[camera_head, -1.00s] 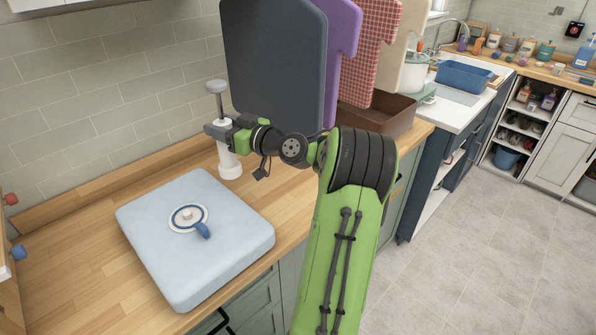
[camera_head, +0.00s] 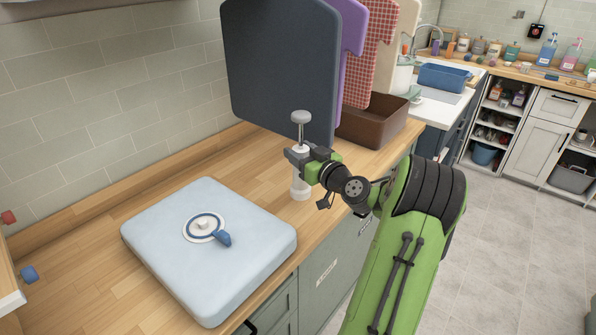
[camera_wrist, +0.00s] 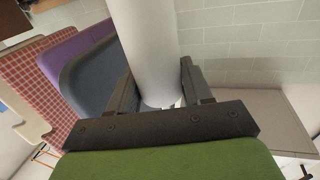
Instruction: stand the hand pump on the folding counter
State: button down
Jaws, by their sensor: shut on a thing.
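The hand pump (camera_head: 300,187) is a white cylinder with a grey knob on a thin rod at its top. In the head view it is upright over the wooden folding counter (camera_head: 160,165), right of the pale blue lidded block. Its base looks at or just above the counter top; I cannot tell if it touches. My gripper (camera_head: 298,155) is shut around the pump's upper body from the right. In the wrist view the pump's white body (camera_wrist: 148,45) stands between the dark fingers.
The pale blue block with a round valve and blue tab (camera_head: 190,262) lies on the counter at front left. Dark, purple and checked hanging cloths or boards (camera_head: 280,65) are close behind the pump. A brown bin (camera_head: 372,125) stands beyond. Bare counter lies left of the pump.

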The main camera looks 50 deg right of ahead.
jog(key=shift+a+f+b, duration=0.1)
jog(key=shift+f+b, duration=0.3)
jog(key=shift+f, duration=1.9)
jog(key=shift+c, duration=2.4)
grip_release()
jog(key=shift+s, duration=0.4)
jog(key=s+a+b, duration=0.1)
jog(key=s+a, duration=0.1)
jog(key=s, duration=0.9)
jog(key=shift+b, duration=0.4)
